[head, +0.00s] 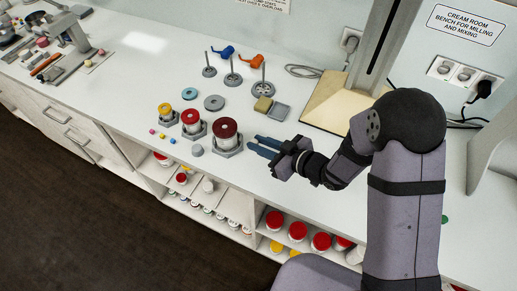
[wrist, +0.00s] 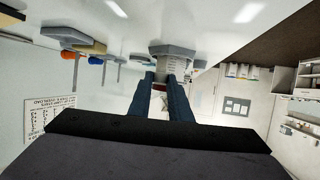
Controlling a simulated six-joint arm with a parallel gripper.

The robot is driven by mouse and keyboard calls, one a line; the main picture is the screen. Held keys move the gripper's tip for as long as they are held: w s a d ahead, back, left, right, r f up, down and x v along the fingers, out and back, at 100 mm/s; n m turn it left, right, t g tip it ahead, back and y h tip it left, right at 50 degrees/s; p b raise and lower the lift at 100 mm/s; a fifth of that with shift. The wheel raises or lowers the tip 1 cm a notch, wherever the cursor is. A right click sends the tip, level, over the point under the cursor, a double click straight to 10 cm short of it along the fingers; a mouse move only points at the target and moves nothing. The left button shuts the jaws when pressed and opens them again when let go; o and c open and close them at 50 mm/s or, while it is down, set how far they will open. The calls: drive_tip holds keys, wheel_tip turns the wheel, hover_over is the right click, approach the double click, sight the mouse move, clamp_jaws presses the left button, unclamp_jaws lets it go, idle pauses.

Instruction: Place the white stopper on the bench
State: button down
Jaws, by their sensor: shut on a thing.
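My gripper (head: 253,146) is low over the bench (head: 300,150), its two blue-grey fingers pointing left at the dark red-topped jar (head: 226,129). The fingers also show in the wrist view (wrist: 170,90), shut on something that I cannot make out. The pale, banded body of the jar (wrist: 177,68) shows behind and between them, and its hexagonal base (wrist: 172,50) is above it in this inverted view. I cannot tell whether fingers and jar touch. I cannot clearly make out the white stopper. A small grey piece (head: 197,150) lies in front of the jars.
Red-topped (head: 193,124) and yellow-topped (head: 166,116) jars stand left of the dark red one. Upright rods, a blue crank (head: 224,52) and an orange crank (head: 250,62) are behind. A yellowish block (head: 263,104) and grey tray (head: 281,111) lie nearby. Bench front right is clear.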

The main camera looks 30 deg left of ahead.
sight(260, 158)
drive_tip(key=shift+f+p, duration=0.4)
drive_tip(key=shift+f, duration=1.9)
drive_tip(key=shift+f, duration=0.15)
drive_tip(key=shift+f, duration=0.1)
drive_tip(key=c, duration=1.6)
unclamp_jaws()
drive_tip(key=shift+c, duration=0.2)
drive_tip(key=shift+r, duration=0.3)
drive_tip(key=b+v, duration=0.2)
drive_tip(key=v, duration=1)
drive_tip(key=shift+f, duration=0.1)
